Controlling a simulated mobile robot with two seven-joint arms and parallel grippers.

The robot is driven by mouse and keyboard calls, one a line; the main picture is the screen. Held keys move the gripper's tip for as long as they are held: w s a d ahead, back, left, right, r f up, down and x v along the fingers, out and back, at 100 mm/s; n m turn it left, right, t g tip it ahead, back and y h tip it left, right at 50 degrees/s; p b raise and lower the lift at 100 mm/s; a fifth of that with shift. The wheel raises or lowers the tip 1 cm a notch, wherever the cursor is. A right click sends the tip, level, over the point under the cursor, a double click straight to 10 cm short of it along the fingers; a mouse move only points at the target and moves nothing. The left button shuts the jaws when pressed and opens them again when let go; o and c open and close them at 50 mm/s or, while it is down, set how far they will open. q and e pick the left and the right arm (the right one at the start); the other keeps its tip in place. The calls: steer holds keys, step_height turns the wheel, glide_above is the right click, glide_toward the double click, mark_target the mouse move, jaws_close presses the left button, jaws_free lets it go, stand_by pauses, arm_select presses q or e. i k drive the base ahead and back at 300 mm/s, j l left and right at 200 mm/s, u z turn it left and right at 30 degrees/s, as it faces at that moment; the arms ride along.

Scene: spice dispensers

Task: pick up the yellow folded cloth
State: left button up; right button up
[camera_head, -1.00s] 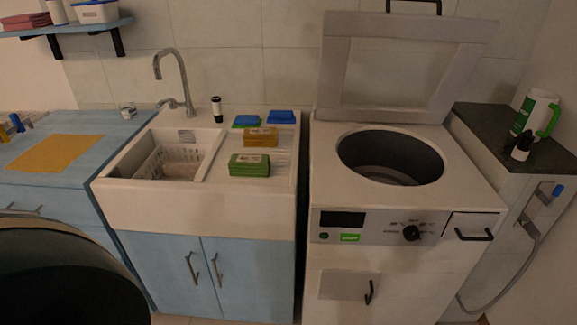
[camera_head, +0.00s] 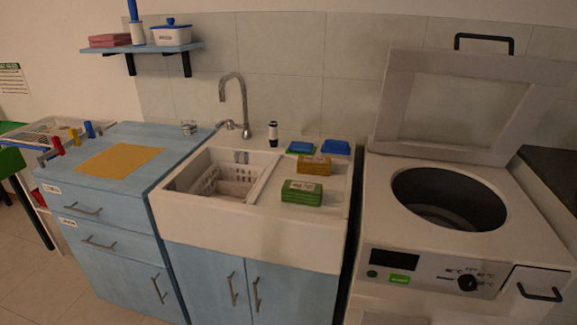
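A yellow-orange folded stack (camera_head: 313,164), with a pale label on its front, lies on the ribbed drainboard right of the sink basin. A green labelled stack (camera_head: 301,192) lies just in front of it. Two blue folded pieces (camera_head: 335,147) lie behind it, the left one with green under it. A flat yellow sheet (camera_head: 119,161) lies spread on the blue cabinet top at left; I cannot tell whether it is folded. Neither of my grippers is in view.
The sink (camera_head: 213,179) holds a white basket (camera_head: 225,181), with a tall faucet (camera_head: 236,98) behind. A dark-capped bottle (camera_head: 273,134) stands behind the drainboard. The washer (camera_head: 385,209) at right has its lid (camera_head: 444,104) raised. Coloured clips (camera_head: 73,136) line the cabinet's left edge.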

mark_target(320, 165)
steer(key=i+j, duration=0.25)
steer(key=j, duration=0.15)
steer(key=i+j, duration=0.25)
steer(key=j, duration=0.15)
steer(key=i+j+z, duration=0.1)
steer(key=i+j, duration=0.15)
steer(key=j, duration=0.15)
